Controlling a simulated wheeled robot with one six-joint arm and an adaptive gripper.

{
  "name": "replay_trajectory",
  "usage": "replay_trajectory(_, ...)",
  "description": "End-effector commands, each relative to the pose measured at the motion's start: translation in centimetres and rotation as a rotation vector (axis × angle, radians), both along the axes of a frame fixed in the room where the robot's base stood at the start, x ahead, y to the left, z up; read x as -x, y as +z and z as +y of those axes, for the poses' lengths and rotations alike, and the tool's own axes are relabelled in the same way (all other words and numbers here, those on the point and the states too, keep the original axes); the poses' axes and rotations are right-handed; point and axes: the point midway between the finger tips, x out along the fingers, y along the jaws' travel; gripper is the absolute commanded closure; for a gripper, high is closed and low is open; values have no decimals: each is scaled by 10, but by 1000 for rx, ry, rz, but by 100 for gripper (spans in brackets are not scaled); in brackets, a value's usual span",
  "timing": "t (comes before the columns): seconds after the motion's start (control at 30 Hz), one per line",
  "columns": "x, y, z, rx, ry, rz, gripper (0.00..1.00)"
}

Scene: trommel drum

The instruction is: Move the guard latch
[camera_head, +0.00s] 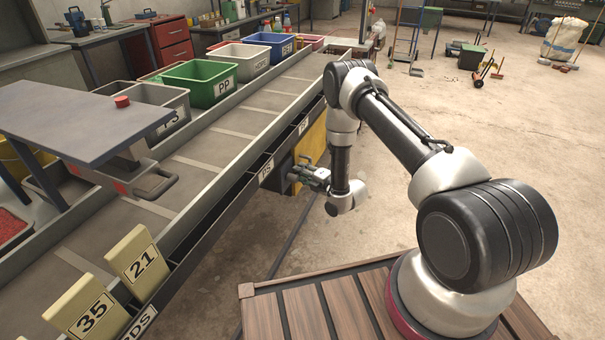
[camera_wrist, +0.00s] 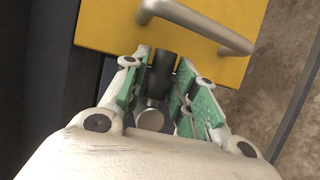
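The guard is a yellow panel (camera_wrist: 215,50) with a metal bar handle (camera_wrist: 200,22) in the wrist view. In the head view the yellow panel (camera_head: 311,146) stands at the side of the conveyor, partly hidden by my arm. A dark cylindrical knob (camera_wrist: 164,68) with a pale metal end (camera_wrist: 149,117) lies at the panel's lower edge; it appears to be the latch. My gripper (camera_wrist: 164,75) has its green-padded fingers on either side of this knob, very close to it. I cannot tell whether they touch it. My gripper also shows in the head view (camera_head: 304,173), beside the panel.
The long conveyor (camera_head: 215,147) runs along the left, with labelled bins such as the green one (camera_head: 200,82) behind it. A grey table (camera_head: 80,115) and tan number plates (camera_head: 137,262) stand nearer. Concrete floor (camera_head: 500,150) is open to the right.

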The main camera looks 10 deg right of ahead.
Motion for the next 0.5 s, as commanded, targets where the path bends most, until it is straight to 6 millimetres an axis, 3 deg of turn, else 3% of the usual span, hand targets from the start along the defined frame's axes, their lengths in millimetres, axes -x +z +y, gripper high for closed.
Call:
replay_trajectory(0.03,0,0,0,0,0,0,87)
replay_trajectory(0.1,0,0,0,0,0,0,99)
replay_trajectory(0.5,0,-1,0,-17,0,25,100)
